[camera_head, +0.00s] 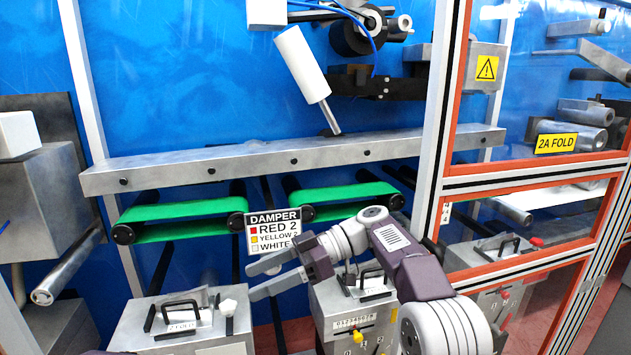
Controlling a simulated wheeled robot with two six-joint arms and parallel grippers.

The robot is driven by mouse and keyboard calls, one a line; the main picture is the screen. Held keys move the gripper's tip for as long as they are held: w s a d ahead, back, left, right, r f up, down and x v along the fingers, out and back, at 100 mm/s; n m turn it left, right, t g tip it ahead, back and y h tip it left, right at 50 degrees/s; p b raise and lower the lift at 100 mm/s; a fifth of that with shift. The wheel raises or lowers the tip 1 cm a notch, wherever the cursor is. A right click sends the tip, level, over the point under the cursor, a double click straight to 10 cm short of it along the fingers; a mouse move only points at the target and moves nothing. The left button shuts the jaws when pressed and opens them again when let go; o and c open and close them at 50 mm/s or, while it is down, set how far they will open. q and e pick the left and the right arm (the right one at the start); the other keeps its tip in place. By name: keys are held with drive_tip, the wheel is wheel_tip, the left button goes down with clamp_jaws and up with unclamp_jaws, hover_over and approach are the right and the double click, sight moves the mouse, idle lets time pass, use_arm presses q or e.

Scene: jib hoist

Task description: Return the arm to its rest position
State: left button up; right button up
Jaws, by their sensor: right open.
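My right arm (375,235) comes in from the lower right and bends at a raised elbow. My right gripper (252,282) points left in the middle of the view. Its two grey fingers are apart, with nothing between them. It appears just below the DAMPER sign (272,232), over the gap between two grey control boxes; its exact distance from them is hard to tell. My left gripper is not in view.
The left box (180,325) has a black handle and a white knob. The middle box (335,310) has a handle, a scale and yellow levers. Green belts (185,212) run behind.

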drive_tip(key=s+d+f+m+t+h, duration=0.2)
drive_tip(key=s+d+f+m+h, duration=0.2)
drive_tip(key=d+f+m, duration=0.3)
drive_tip(key=s+d+f+m+t+h, duration=0.2)
drive_tip(key=s+d+f+m+h, duration=0.3)
drive_tip(key=d+f, duration=0.6)
drive_tip(key=s+d+f+m+t+h, duration=0.1)
drive_tip(key=s+d+f+m+h, duration=0.3)
drive_tip(key=s+d+f+m, duration=0.3)
wheel_tip(320, 180, down, 5)
drive_tip(key=d+m+b, duration=0.1)
drive_tip(key=d, duration=0.2)
drive_tip(key=shift+s+m+t+h, duration=0.15)
drive_tip(key=shift+m+t+h, duration=0.15)
drive_tip(key=shift+t+h, duration=0.1)
